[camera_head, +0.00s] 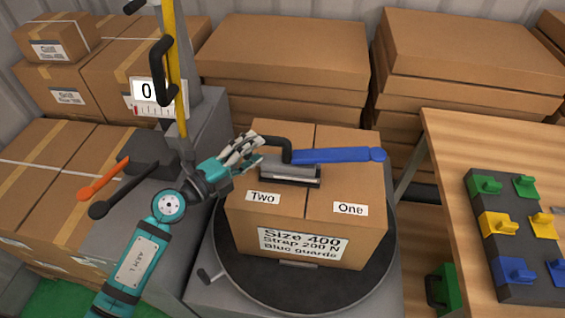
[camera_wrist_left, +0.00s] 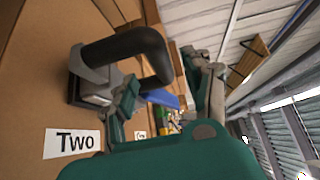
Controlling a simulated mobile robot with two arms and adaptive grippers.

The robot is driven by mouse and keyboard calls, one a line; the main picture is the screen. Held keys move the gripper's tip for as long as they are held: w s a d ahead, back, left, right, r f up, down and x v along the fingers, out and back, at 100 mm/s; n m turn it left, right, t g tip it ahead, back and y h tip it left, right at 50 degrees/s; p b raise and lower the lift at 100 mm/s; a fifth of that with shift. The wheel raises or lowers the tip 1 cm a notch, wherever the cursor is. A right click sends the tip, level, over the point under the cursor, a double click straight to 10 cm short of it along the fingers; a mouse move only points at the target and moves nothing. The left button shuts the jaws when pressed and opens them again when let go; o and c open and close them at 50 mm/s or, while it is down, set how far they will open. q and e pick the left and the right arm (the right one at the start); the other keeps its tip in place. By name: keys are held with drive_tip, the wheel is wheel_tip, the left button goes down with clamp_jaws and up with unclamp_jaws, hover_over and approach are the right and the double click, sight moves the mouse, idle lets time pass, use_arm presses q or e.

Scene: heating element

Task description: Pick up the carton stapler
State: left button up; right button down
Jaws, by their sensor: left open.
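The carton stapler (camera_head: 290,173) rests on top of a brown carton (camera_head: 310,215). It has a grey metal body, a curved black handle and a long blue lever pointing right. My left gripper (camera_head: 248,152) is open at the stapler's left end, close to the black handle. In the left wrist view the black handle (camera_wrist_left: 130,45) arches up from the grey base, and the open fingers (camera_wrist_left: 168,92) are beside it. I cannot tell whether they touch it. The blue lever is partly hidden there. My right gripper is not in view.
The carton sits on a round black turntable (camera_head: 235,270). A scale post with a yellow strip (camera_head: 176,70) stands behind my left arm. An orange-handled tool (camera_head: 105,178) lies left. A wooden table (camera_head: 460,250) with coloured guards (camera_head: 495,225) stands right. Stacked boxes (camera_head: 285,45) fill the back.

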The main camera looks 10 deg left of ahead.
sight(267, 136)
use_arm(q)
drive_tip(key=x, duration=0.5)
drive_tip(key=shift+w+r, duration=0.1)
drive_tip(key=shift+c, duration=0.4)
clamp_jaws()
drive_tip(key=shift+r, duration=0.15)
